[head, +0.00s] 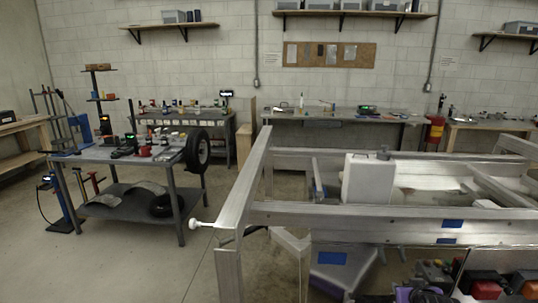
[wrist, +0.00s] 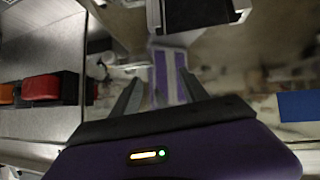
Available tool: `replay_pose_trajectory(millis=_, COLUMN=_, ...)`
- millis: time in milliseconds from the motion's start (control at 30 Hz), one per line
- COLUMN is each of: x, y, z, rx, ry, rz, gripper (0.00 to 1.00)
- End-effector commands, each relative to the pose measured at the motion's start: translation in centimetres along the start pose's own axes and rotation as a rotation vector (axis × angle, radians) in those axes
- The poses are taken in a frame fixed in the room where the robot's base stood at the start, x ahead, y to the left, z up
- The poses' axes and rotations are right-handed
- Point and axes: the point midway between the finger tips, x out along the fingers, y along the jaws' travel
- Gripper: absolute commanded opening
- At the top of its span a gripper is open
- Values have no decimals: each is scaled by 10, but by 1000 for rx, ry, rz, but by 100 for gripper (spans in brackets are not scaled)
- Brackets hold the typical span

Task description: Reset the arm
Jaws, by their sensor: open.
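My gripper (wrist: 160,82) shows in the wrist view, with its purple body at the bottom and two dark fingers pointing up the picture. The fingers stand apart, and I see nothing held between them. Beyond them is a purple and pale striped surface, too blurred to name. A red light (wrist: 42,88) lies to the left of the fingers on a grey metal surface, apart from them. I cannot make out my gripper clearly in the head view.
An aluminium trailer frame (head: 345,212) fills the right of the head view, with a white box (head: 368,180) in it. Red lights (head: 487,289) sit at the lower right. A grey cart (head: 95,153) with a tyre (head: 197,150) stands left. The floor at left front is clear.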

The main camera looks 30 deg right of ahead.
Motion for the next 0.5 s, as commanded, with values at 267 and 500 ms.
replay_pose_trajectory(millis=267, x=-81, y=-78, z=43, rx=-13, ry=280, rz=-83, gripper=52)
replay_pose_trajectory(millis=500, x=-175, y=-124, z=80, rx=-16, ry=453, rz=-186, gripper=52)
